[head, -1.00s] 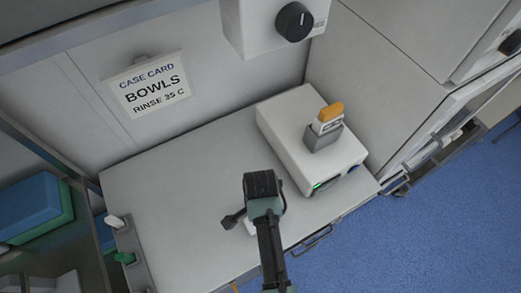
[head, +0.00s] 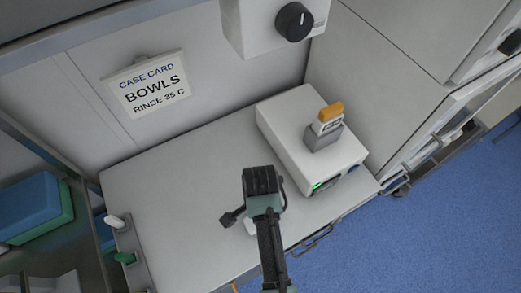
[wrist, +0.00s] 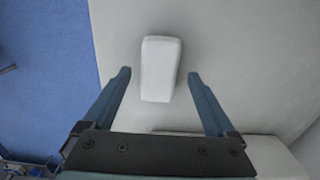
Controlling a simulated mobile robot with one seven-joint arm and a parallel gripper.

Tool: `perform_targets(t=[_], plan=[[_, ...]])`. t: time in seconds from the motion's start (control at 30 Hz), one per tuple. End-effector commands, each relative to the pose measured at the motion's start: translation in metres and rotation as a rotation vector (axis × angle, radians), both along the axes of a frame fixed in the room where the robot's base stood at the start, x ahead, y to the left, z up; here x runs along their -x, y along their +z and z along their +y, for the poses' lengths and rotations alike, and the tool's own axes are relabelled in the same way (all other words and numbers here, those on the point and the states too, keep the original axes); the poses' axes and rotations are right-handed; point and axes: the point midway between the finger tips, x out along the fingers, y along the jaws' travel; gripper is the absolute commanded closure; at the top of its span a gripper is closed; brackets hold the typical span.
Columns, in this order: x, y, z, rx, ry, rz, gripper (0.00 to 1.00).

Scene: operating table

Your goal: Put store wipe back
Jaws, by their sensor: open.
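A small white block with rounded edges (wrist: 161,68), which looks like the wipe, lies on the pale grey counter (head: 180,180). In the head view only a sliver of the block (head: 249,228) shows beside my gripper. My gripper (wrist: 159,74) is open, with one blue finger on each side of the block in the wrist view. Clear gaps show between the block and both fingers, so nothing is held. I cannot tell how high the fingertips are above the counter.
A white machine (head: 282,137) with a green light stands at the counter's right. On it a grey holder (head: 323,138) carries a white, orange-topped item (head: 331,113). A case card (head: 146,84) reads "BOWLS RINSE 35 C". Blue boxes (head: 35,207) sit left. The counter's middle is clear.

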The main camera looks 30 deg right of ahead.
Motion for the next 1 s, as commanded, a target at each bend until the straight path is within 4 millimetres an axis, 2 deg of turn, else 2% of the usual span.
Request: perform_targets(t=[0.3,0.5,0.63,1.0], plan=[[-0.001,0.068,0.0,0.002,0.0,-0.005,0.09],[-0.001,0.094,0.0,0.001,0.0,-0.002,0.09],[0.0,0.1,0.0,0.0,0.0,-0.001,0.09],[0.0,0.1,0.0,0.0,0.0,0.0,0.09]])
